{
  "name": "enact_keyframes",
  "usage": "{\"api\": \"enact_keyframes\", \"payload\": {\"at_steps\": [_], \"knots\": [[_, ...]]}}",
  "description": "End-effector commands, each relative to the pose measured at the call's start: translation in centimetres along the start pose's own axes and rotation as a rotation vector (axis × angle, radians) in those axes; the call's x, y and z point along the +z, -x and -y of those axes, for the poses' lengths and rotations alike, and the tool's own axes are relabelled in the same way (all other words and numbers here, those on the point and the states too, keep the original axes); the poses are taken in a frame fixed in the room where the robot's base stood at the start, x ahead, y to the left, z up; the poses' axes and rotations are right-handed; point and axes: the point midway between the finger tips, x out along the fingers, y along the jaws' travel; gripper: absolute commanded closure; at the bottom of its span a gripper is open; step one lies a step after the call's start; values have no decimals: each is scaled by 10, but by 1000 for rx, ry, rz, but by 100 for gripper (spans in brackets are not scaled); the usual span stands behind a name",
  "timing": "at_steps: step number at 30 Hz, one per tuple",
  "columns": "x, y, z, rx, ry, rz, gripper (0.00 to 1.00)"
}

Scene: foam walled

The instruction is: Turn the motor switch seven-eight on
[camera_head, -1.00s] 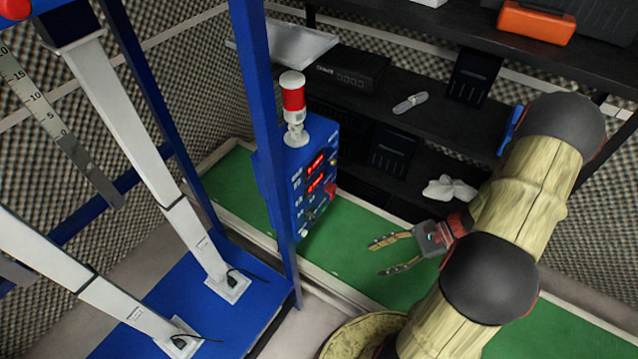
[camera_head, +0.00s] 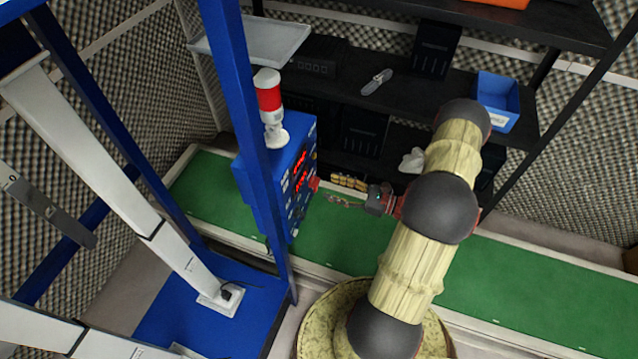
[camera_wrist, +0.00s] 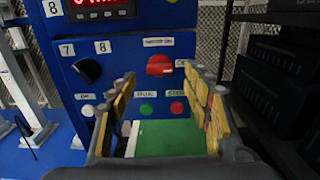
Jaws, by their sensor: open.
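The blue control box (camera_head: 285,180) stands on the blue frame, left of my arm in the head view. In the wrist view its panel (camera_wrist: 120,50) fills the left and middle. A black rotary knob (camera_wrist: 88,70) sits under the labels 7 and 8, left of my gripper's fingers. A red knob (camera_wrist: 160,65) sits to its right, seen beyond and between the fingers. My gripper (camera_wrist: 165,98) is open and empty, facing the panel; it also shows in the head view (camera_head: 340,198), a little right of the box. The black knob's exact angle is hard to tell.
A red-and-white beacon (camera_head: 270,105) tops the box. Black shelves (camera_head: 400,100) with a blue bin (camera_head: 497,100) stand behind. The green strip (camera_head: 540,285) is clear at right.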

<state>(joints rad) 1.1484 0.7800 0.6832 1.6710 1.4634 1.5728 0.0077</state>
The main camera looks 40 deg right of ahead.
Motion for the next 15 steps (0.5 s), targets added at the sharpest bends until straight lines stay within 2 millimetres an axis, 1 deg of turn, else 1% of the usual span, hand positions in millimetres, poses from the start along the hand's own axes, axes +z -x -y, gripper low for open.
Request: {"api": "enact_keyframes", "payload": {"at_steps": [1,6,10,15], "knots": [[0,-9,-1,5,0,0,50],[0,-34,-1,5,0,-1,50],[0,-46,-1,3,1,-2,50],[0,-52,-1,2,1,-2,50]]}}
